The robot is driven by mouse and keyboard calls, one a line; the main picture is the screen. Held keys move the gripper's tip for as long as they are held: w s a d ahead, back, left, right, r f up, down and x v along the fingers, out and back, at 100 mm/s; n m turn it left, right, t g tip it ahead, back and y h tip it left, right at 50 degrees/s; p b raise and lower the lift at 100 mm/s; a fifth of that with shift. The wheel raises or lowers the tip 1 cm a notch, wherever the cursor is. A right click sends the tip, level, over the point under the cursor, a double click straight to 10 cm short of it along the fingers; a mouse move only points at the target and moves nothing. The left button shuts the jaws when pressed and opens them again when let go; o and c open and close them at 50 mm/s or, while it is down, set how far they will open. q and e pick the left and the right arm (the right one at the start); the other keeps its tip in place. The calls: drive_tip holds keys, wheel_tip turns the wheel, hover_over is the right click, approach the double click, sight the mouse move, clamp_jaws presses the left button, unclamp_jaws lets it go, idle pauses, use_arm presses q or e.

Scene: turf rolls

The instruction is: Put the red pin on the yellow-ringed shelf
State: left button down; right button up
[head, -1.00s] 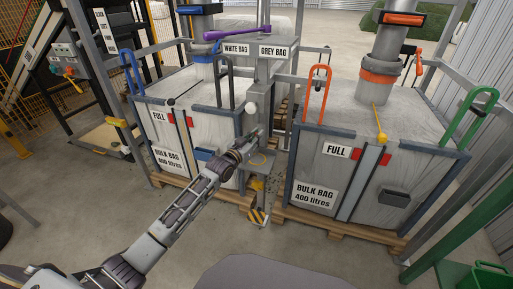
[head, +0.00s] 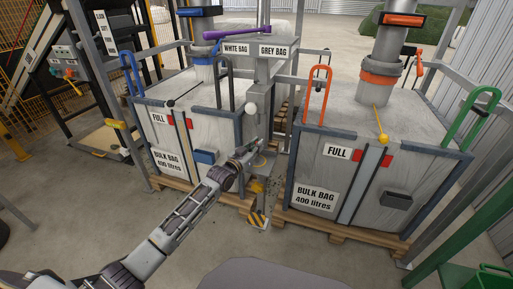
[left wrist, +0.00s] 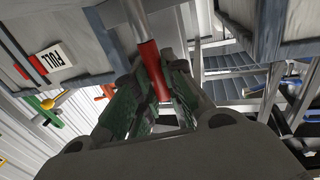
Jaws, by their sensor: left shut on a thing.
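In the left wrist view the red pin (left wrist: 150,66) stands between the green-padded fingers of my left gripper (left wrist: 160,92), which is shut on it. A pale metal shaft runs up from the pin's red part. In the head view my left gripper (head: 256,147) is in front of the central grey post, between the two bulk bags. The pin cannot be made out there. A small grey shelf (head: 266,161) on the post shows just beyond the gripper. It is partly hidden, and its yellow ring is not clear. My right gripper is not in view.
Bulk bags in frames stand on the left (head: 153,124) and right (head: 316,171), on wooden pallets. A purple lever (head: 236,33) tops the central post. A black-and-yellow foot (head: 257,220) is at its base. The floor in front is open.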

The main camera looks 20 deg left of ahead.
use_arm(q)
drive_tip(key=c, duration=1.5)
unclamp_jaws()
drive_tip(key=shift+f, duration=0.1)
drive_tip(key=shift+s, duration=0.15)
